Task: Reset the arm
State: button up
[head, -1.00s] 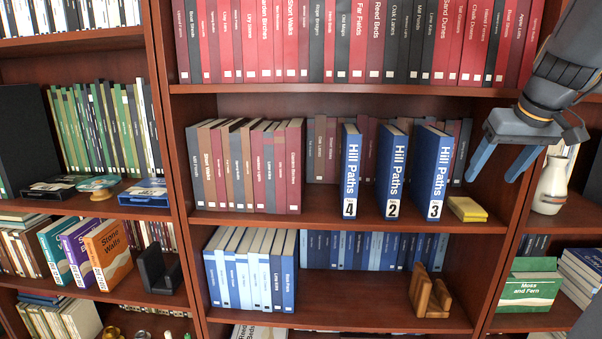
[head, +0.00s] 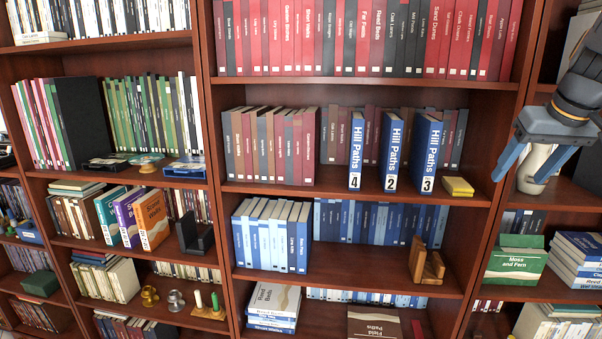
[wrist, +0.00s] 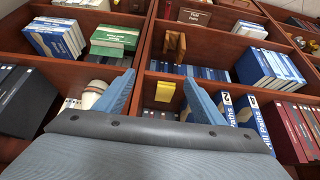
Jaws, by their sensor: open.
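My gripper (head: 532,163) is at the right of the head view, in front of the right-hand bookcase bay. Its two blue fingers are apart with nothing between them. In the wrist view my gripper (wrist: 165,95) is also open and empty, its fingers pointing toward the shelves. The wrist view looks upside down compared with the head view. A white vase (head: 535,168) stands on a shelf behind the fingers and is partly hidden by them.
Three blue Hill Paths volumes, 4 (head: 357,150), 2 (head: 391,152) and 3 (head: 425,153), stand upright on the middle shelf. A yellow block (head: 458,187) lies right of them. A wooden bookend (head: 426,262) is on the shelf below.

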jog(key=s+a+f+n+g, duration=0.1)
jog(key=s+a+f, duration=0.2)
jog(key=a+f, duration=0.5)
jog(key=s+a+f+g+y, duration=0.1)
jog(key=s+a+f, duration=0.3)
jog(key=a+f, duration=0.5)
jog(key=s+a+f+n+g, duration=0.1)
jog(key=s+a+f+g, duration=0.2)
jog(key=a+f, duration=0.6)
jog(key=a, duration=0.5)
jog(key=shift+s+n, duration=0.3)
jog(key=shift+f, duration=0.1)
